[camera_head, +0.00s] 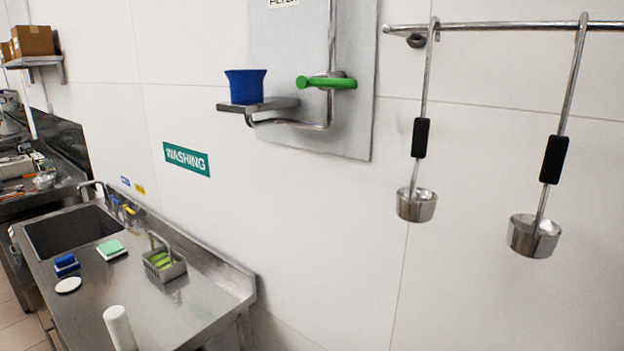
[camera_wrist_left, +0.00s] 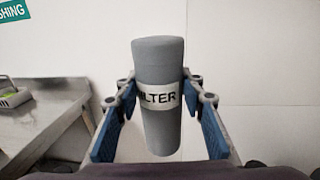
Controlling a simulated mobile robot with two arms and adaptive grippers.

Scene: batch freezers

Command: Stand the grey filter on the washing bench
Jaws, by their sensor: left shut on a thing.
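The grey filter (camera_wrist_left: 158,62) is a tall cylinder with a white label band reading FILTER. In the left wrist view it stands nearly upright between the blue pads of my left gripper (camera_wrist_left: 160,98), which is shut on it. The metal washing bench (camera_head: 208,298) is at the lower left in the head view, below a green WASHING sign (camera_head: 187,159). The bench also shows at the left of the wrist view (camera_wrist_left: 52,122), and the filter is to the right of it, clear of its top. Neither gripper shows in the head view.
On the bench are a sink (camera_head: 70,232), a wire basket (camera_head: 164,266) with green items, a green-and-white sponge (camera_head: 111,248), a blue brush (camera_head: 66,264), a white disc (camera_head: 68,285) and a white cylinder (camera_head: 119,328). The bench's right end is bare. Ladles (camera_head: 533,235) hang from a wall rail.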

